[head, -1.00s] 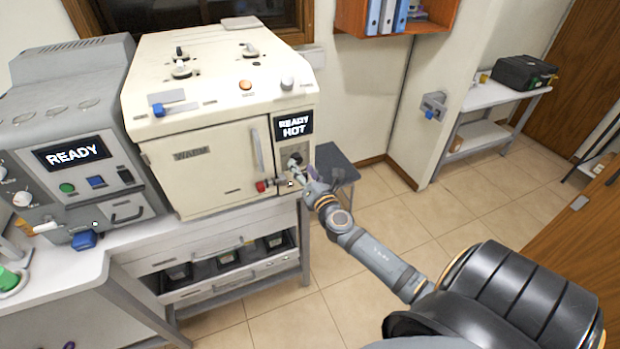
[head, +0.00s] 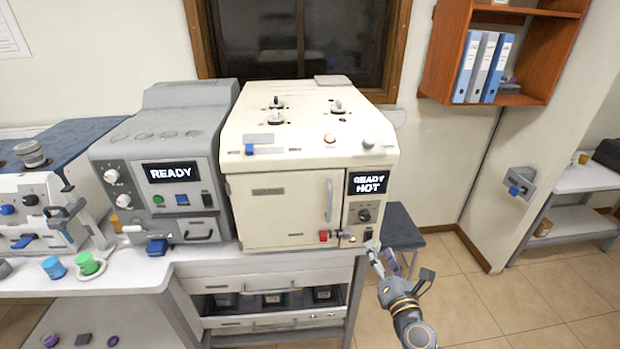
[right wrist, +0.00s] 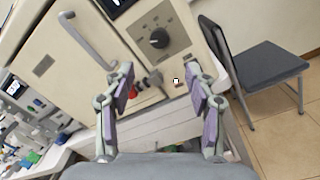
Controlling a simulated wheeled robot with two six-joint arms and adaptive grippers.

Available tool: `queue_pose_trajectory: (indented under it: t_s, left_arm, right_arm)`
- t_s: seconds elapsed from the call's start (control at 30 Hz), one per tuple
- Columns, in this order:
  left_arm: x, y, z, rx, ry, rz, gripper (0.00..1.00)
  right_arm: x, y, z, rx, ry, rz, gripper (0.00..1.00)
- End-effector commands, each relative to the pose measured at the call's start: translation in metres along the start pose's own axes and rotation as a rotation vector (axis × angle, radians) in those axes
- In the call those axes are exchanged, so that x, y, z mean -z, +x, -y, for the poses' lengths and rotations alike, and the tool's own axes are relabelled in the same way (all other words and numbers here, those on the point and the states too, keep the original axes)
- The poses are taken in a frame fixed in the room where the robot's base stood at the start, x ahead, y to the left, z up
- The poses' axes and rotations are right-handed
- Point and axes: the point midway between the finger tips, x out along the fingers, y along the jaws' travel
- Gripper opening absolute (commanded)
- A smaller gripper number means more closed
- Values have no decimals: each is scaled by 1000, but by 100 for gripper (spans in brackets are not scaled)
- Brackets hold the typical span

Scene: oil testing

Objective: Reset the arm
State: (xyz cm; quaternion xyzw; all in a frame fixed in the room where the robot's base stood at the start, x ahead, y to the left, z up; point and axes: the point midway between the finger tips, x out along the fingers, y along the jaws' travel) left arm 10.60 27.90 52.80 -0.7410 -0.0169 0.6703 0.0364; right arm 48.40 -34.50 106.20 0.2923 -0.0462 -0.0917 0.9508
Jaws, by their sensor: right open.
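My right arm comes in from the bottom right of the head view. My right gripper (head: 376,255) is in front of the lower right corner of the cream machine (head: 280,207), whose display reads READY HOT. In the right wrist view the right gripper (right wrist: 158,88) is open. Its two purple-padded fingers stand apart with nothing between them. Beyond the fingers are the machine's lower panel, a black knob (right wrist: 159,38) and a red switch (right wrist: 132,91). My left gripper is in neither view.
A grey machine (head: 165,145) reading READY stands left of the cream one. A dark chair (head: 402,228) stands right of the bench. The tiled floor (head: 465,270) at right is mostly clear.

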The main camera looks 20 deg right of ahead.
Motion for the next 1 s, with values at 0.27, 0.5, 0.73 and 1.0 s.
queue_pose_trajectory:
  t_s: [0.27, 0.5, 0.73, 1.0]
  left_arm:
    - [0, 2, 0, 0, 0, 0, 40]
    - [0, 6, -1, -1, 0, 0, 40]
    - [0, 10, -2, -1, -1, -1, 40]
    - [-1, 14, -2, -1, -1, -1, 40]
  right_arm:
    - [52, -4, 76, 182, 184, -85, 56]
    - [186, -74, 229, 658, 704, -179, 56]
    - [317, -209, 312, 1168, 1240, -74, 56]
    - [419, -365, 317, 1649, 1678, 261, 56]
